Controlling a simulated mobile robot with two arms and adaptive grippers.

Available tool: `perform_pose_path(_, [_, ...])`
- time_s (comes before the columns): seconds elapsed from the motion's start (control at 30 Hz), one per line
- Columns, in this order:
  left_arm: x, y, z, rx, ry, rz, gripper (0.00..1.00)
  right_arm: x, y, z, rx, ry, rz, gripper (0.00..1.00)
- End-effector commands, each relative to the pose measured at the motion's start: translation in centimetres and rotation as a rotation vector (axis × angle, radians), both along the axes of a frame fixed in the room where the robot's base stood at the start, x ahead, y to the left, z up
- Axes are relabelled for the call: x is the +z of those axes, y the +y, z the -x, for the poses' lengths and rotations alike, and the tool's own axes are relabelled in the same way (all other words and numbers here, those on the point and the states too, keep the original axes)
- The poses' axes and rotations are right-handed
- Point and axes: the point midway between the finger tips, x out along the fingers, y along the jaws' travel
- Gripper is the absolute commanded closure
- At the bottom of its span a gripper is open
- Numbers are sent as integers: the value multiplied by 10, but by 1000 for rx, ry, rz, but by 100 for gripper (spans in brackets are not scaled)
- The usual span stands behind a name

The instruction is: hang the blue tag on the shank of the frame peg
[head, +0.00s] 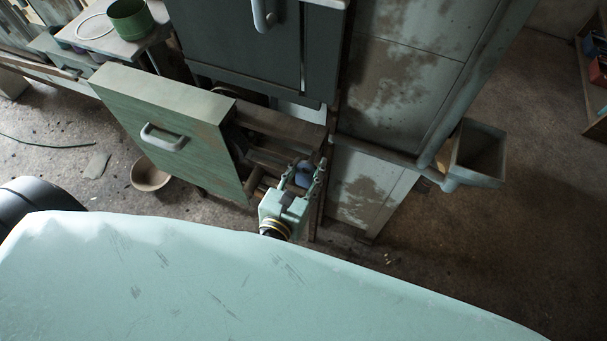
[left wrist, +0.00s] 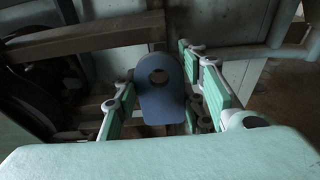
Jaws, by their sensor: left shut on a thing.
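The blue tag (left wrist: 162,103) is a dark blue plate with a rounded end and a round hole, in the middle of the left wrist view. In the head view a small part of the tag (head: 304,176) shows between the fingers. My left gripper (head: 304,174) is shut on it; its green-padded fingers stand on either side in the left wrist view (left wrist: 160,98). The tag is beside the open machine frame (left wrist: 90,38), with its hole end towards the brown bar. I cannot make out the frame peg. My right gripper is not in view.
A green panel with a handle (head: 195,118) stands left of the gripper. A dark cabinet (head: 255,50) and a worn pale cabinet (head: 400,70) rise behind. A bin (head: 477,160) juts out at right. A bowl (head: 150,174) lies on the floor.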

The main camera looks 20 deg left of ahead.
Motion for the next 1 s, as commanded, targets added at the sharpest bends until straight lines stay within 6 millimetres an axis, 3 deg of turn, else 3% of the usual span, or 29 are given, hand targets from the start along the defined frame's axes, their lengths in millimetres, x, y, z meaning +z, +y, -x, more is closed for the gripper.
perform_pose_path(0.6, [-1, -1, -37, 1, -1, -1, 80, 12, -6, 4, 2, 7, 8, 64])
perform_pose_path(1.0, [-2, -2, -47, 0, 0, 1, 80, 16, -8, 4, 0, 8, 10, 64])
